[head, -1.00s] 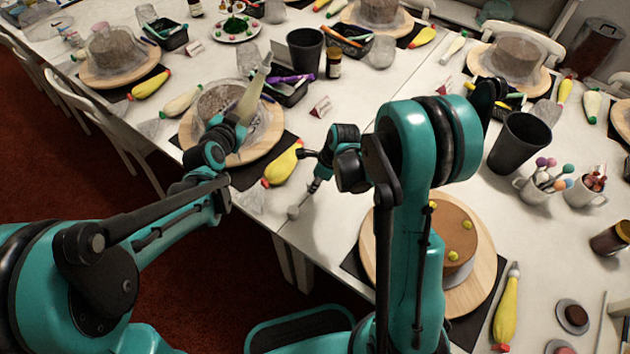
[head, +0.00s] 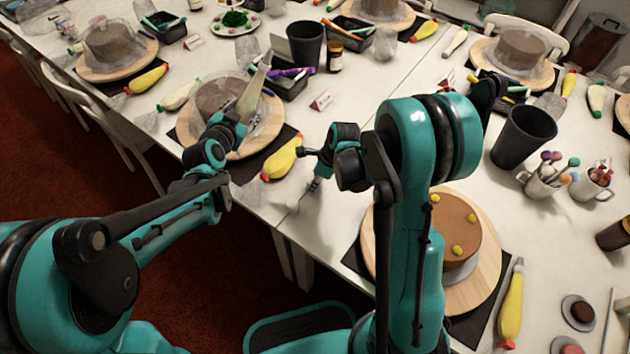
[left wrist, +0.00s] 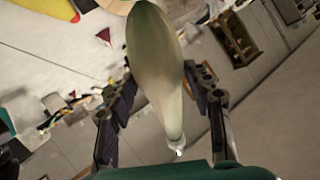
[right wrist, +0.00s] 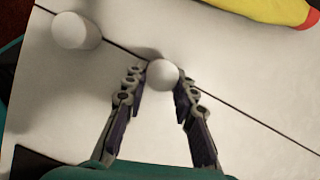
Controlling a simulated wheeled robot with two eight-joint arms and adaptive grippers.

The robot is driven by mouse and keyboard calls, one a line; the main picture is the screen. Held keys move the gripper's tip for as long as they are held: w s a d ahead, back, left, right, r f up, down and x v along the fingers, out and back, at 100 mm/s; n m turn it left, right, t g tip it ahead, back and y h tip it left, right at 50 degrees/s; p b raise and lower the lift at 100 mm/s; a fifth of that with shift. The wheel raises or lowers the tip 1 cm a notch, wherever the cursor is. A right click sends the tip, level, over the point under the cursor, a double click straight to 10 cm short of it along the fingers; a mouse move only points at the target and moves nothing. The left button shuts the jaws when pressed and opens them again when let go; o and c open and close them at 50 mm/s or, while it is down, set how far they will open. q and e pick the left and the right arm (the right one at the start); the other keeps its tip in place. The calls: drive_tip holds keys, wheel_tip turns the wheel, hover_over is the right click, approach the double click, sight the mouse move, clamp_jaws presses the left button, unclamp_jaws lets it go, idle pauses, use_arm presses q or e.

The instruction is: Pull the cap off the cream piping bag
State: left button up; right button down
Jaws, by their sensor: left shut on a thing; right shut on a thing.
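The cream piping bag (head: 254,92) is tilted upward in my left gripper (head: 240,122), above a domed cake. In the left wrist view the pale bag (left wrist: 155,50) lies between both fingers, its narrow pale tip near the palm. No separate cap shows on that tip, though it is blurred. My right gripper (head: 315,184) is low over the table, apart from the bag. In the right wrist view its fingertips (right wrist: 160,82) are shut on a small white round thing (right wrist: 163,74); I cannot tell for certain whether this is the cap.
A white cylinder (right wrist: 72,31) stands beside the right gripper. A yellow piping bag (head: 283,158) lies between the grippers. A domed cake on a wooden turntable (head: 262,142) is under the left gripper; a brown cake (head: 445,232) is at right. A black cup (head: 305,45) stands behind.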

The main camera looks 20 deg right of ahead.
sight(243, 97)
drive_tip(key=c, duration=1.2)
unclamp_jaws()
drive_tip(key=shift+o, duration=0.2)
use_arm(q)
drive_tip(key=shift+r+p, duration=2.05)
use_arm(e)
drive_tip(key=shift+r, duration=2.95)
use_arm(q)
drive_tip(key=shift+c, duration=0.2)
